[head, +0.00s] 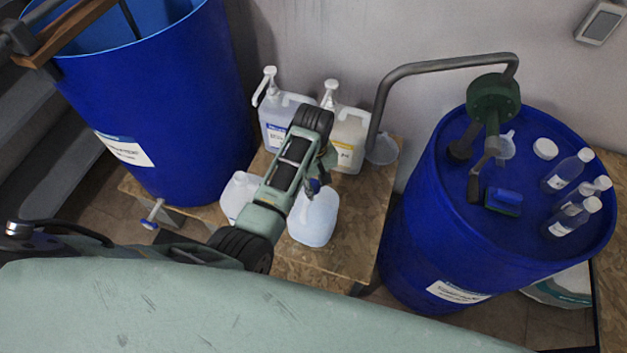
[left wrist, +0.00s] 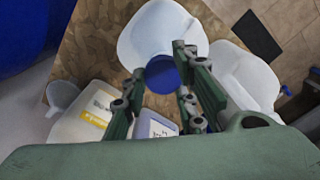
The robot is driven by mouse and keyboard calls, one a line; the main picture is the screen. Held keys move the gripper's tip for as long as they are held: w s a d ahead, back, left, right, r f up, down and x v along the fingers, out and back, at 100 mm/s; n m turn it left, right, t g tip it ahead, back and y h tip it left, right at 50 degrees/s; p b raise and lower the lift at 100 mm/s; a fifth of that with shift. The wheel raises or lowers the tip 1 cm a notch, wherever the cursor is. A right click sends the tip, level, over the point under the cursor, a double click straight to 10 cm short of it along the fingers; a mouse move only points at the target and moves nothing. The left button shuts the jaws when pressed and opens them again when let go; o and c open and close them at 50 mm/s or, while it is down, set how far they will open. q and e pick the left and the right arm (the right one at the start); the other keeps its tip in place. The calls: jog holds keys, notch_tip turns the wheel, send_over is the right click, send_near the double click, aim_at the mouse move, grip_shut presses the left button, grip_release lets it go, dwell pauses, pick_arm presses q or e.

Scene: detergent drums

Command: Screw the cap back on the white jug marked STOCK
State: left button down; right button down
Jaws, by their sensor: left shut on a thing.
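Two white jugs stand side by side on the wooden board: one right of my arm (head: 316,222) and one left of it (head: 236,192). I cannot read STOCK on either. In the left wrist view, the first jug (left wrist: 160,28) lies beyond my fingertips. My left gripper (left wrist: 160,66) is shut on a blue cap (left wrist: 162,76), held at the near end of that jug. In the head view the gripper (head: 318,178) is over the jug's top end, partly hidden by my arm. I cannot tell whether the cap touches the neck. My right gripper is not in view.
Two pump-topped jugs (head: 277,128) (head: 349,135) stand behind, close to my arm. A tall open blue drum (head: 150,90) is at left. A closed blue drum (head: 410,235) at right carries a hand pump (head: 493,98), several bottles (head: 566,172) and a brush (head: 503,200).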

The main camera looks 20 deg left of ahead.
pick_arm(q)
jog(key=shift+m, duration=0.7)
jog(key=c, duration=1.3)
grip_release()
jog(key=o, duration=0.4)
jog(key=shift+r, duration=3.95)
